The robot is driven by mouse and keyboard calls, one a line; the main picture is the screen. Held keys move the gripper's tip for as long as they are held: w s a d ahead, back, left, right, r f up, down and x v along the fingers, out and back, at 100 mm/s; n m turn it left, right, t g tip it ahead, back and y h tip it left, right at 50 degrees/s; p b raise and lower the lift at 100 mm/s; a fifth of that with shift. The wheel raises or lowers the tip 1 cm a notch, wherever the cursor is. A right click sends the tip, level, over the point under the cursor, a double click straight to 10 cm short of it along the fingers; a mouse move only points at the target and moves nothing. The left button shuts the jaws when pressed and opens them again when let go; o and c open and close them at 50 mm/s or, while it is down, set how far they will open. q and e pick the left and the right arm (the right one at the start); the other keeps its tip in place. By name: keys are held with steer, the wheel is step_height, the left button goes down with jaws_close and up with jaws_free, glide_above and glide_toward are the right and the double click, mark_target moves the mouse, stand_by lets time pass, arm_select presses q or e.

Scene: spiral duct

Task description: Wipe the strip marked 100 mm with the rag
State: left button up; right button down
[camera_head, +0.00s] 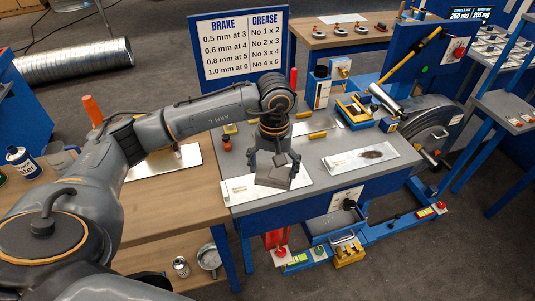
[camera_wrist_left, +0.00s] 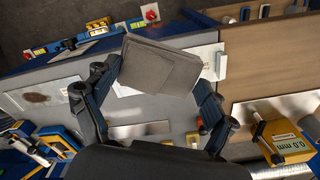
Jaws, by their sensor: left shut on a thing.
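My left gripper (camera_head: 274,166) is shut on a folded grey rag (camera_head: 273,182) and holds it over the grey bench top. The rag also shows in the left wrist view (camera_wrist_left: 160,66), between the two fingers. A pale strip (camera_head: 238,190) lies partly hidden under the gripper and rag. Another pale strip (camera_head: 341,165), with a dark stain, lies to the right on the same bench; it shows at the left in the wrist view (camera_wrist_left: 62,88). I cannot read a 100 mm mark on either strip. My right gripper is out of view.
A blue board (camera_head: 241,52) with brake and grease tables stands behind the bench. Tools and yellow blocks (camera_head: 318,135) crowd the bench's back. A wooden table (camera_head: 140,232) adjoins on the left, with a bottle (camera_head: 22,160) and another plate (camera_head: 140,171).

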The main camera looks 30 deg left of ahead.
arm_select(q)
steer(key=shift+w+a+f+n+b, duration=0.3)
steer(key=shift+w+a+f+n, duration=0.25)
steer(key=shift+a+f, duration=0.9)
steer(key=shift+w+a+f+n+b, duration=0.35)
steer(key=shift+w+a+f, duration=0.55)
steer(key=shift+f, duration=0.95)
steer(key=shift+w+a+f+n+b, duration=0.2)
steer(key=shift+w+a+f+n, duration=0.3)
steer(key=shift+a+f, duration=1)
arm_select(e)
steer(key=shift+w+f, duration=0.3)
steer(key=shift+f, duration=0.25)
arm_select(q)
steer(key=shift+d+f, duration=0.15)
steer(key=shift+f+b, duration=1)
steer(key=shift+b, duration=0.05)
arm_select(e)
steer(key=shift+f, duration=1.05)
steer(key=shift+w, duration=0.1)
